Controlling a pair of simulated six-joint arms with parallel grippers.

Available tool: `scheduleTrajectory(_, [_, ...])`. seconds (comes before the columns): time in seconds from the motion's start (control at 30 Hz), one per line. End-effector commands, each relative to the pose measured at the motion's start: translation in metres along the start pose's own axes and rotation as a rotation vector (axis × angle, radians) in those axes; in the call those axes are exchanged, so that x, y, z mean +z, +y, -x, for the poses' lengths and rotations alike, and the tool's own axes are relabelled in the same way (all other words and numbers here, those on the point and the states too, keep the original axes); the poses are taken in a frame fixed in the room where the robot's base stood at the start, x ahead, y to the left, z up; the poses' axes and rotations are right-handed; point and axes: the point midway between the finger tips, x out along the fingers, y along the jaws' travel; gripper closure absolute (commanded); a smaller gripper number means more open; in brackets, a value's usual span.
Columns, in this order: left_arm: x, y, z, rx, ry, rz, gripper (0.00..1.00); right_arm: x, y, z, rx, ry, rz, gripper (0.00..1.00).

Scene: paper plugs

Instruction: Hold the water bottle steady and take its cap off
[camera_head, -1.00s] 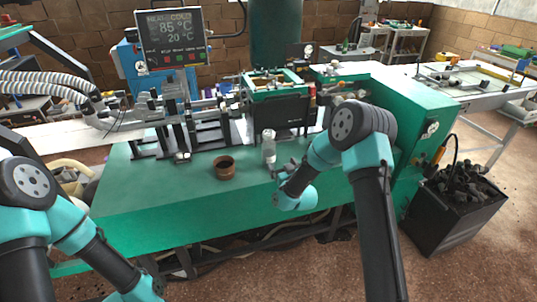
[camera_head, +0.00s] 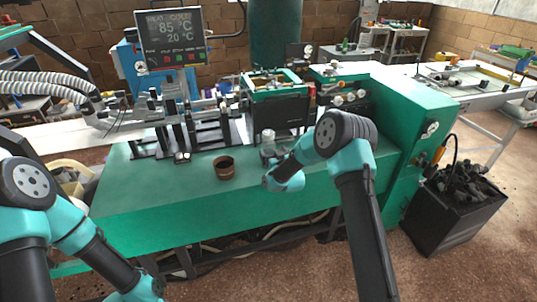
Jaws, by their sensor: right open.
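The water bottle (camera_head: 267,149) stands upright on the green bench, clear-bodied with a pale cap (camera_head: 268,134) on top. My right gripper (camera_head: 271,162) is open at the bottle's lower part. It hides the lower part of the bottle, and I cannot tell whether the fingers are around it or only in front of it. My left arm is at the lower left, and its gripper is outside the picture.
A brown round container (camera_head: 224,168) stands on the green bench (camera_head: 160,205) left of the bottle. Black machine fixtures (camera_head: 205,133) line the back of the bench. A black bin (camera_head: 455,210) stands on the floor at right. The bench's left front is clear.

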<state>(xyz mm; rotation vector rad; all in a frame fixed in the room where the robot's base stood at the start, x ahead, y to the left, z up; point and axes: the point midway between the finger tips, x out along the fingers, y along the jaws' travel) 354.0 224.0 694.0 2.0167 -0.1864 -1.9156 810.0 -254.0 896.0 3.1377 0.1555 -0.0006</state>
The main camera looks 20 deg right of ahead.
Motion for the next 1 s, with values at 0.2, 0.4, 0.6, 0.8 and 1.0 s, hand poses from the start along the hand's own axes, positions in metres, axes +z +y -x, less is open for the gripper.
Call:
scheduleTrajectory(0.2, [0.000,0.000,0.000,0.000,0.000,0.000,0.57,-0.002,-0.002,-0.020,0.000,0.002,0.000,0.06])
scheduleTrajectory(0.4, [0.000,0.000,0.000,0.000,0.000,0.000,0.57,-0.002,-0.002,-0.044,0.000,0.001,0.000,0.06])
scheduleTrajectory(0.6, [0.000,0.000,0.000,0.000,0.000,0.000,0.57,-0.003,-0.002,-0.051,0.000,0.000,0.000,0.06])
scheduleTrajectory(0.8, [0.000,0.000,0.000,0.000,0.000,0.000,0.57,-0.003,-0.002,-0.051,0.000,0.000,0.000,0.06])
scheduleTrajectory(1.0, [0.000,0.000,0.000,0.000,0.000,0.000,0.57,-0.003,-0.002,-0.051,0.000,0.000,0.000,0.06])
